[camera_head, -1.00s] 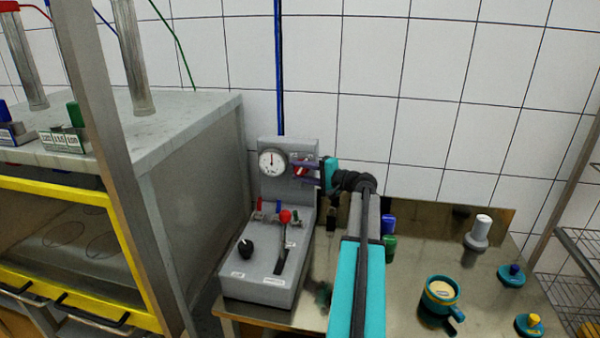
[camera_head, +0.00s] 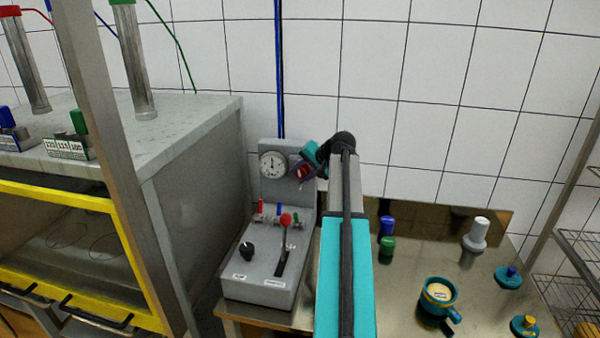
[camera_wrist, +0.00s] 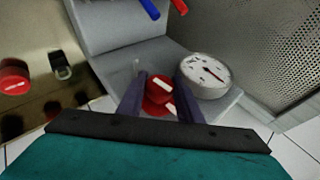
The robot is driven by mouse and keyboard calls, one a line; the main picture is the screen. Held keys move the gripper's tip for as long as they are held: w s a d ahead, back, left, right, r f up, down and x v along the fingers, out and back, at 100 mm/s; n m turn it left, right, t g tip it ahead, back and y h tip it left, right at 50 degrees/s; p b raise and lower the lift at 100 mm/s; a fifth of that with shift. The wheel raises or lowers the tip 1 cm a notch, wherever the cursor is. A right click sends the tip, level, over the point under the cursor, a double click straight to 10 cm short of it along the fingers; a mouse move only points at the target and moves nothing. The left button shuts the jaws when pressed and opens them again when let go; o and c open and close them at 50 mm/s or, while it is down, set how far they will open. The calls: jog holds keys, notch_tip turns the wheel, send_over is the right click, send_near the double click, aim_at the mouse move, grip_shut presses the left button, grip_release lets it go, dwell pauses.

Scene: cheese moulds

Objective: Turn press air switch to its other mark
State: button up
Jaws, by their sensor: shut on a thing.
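The press air switch is a red knob with white marks, on the grey upright panel beside the round gauge (camera_head: 272,164). In the wrist view the red knob (camera_wrist: 158,96) sits between my two dark fingers, and the gauge (camera_wrist: 205,75) is just right of them. My gripper (camera_wrist: 160,92) is shut on the knob. In the head view my gripper (camera_head: 303,168) reaches the panel from the right and appears tilted. It partly hides the red knob (camera_head: 302,172). I cannot read any marks around the knob.
The grey control box (camera_head: 255,285) below the panel carries a black knob (camera_head: 246,249), a red-tipped lever (camera_head: 285,219) and small coloured valves. A steel cabinet (camera_head: 195,160) stands close on the left. A teal cup (camera_head: 440,293) and several coloured knobs are on the right.

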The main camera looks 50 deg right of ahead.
jog(key=g+h+p, duration=0.1)
jog(key=g, duration=0.2)
jog(key=shift+n+g+h, duration=0.4)
jog(key=shift+f+n+g+h, duration=0.15)
jog(key=shift+n+g+h, duration=0.15)
jog(key=shift+g+h, duration=0.35)
jog(key=shift+s+g, duration=0.15)
jog(key=shift+g, duration=0.2)
jog(key=o, duration=1)
jog(key=shift+o, duration=0.2)
jog(key=shift+r, duration=0.2)
jog(key=shift+a+r, duration=0.15)
jog(key=shift+r, duration=0.3)
jog(key=b+v, duration=0.3)
jog(key=v, duration=0.9)
jog(key=shift+s+r+b, duration=0.25)
jog(key=shift+b, duration=0.1)
